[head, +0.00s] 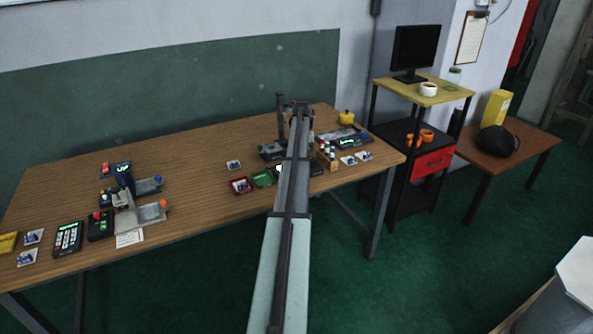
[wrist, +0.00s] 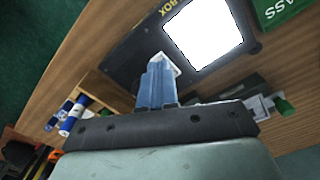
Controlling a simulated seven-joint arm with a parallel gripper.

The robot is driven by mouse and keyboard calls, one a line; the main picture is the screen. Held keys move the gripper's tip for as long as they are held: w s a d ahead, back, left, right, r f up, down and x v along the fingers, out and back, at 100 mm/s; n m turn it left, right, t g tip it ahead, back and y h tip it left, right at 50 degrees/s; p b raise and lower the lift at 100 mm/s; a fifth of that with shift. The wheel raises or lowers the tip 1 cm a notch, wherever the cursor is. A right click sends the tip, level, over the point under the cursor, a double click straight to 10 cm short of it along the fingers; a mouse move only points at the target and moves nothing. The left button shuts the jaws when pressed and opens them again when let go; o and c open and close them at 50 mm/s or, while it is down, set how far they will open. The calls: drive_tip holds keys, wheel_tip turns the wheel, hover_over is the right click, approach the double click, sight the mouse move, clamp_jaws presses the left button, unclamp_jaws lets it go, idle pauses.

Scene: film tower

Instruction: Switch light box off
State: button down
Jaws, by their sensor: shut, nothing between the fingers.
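The light box (wrist: 125,52) is a dark flat box on the wooden table, with "BOX" lettering on its edge. Its panel (wrist: 207,36) glows bright white in the wrist view. My gripper (wrist: 158,66) is shut and empty, its blue fingers over the dark frame beside the panel's near corner. I cannot tell whether the fingertips touch the box. The switch cannot be made out; the fingers cover part of the frame. In the head view my arm hides the gripper and most of the box, with only a dark edge (head: 317,170) showing.
A green PASS tray (head: 262,179) and red tray (head: 241,187) lie left of the box. A wooden rack of small vials (head: 328,155) stands close at its right, also in the wrist view (wrist: 98,92). Another device (head: 345,139) and photo cards (head: 349,160) lie nearby.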

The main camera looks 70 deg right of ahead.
drive_tip(key=shift+f, duration=0.85)
idle(0.6)
drive_tip(key=shift+r, duration=0.1)
drive_tip(key=shift+r, duration=3.4)
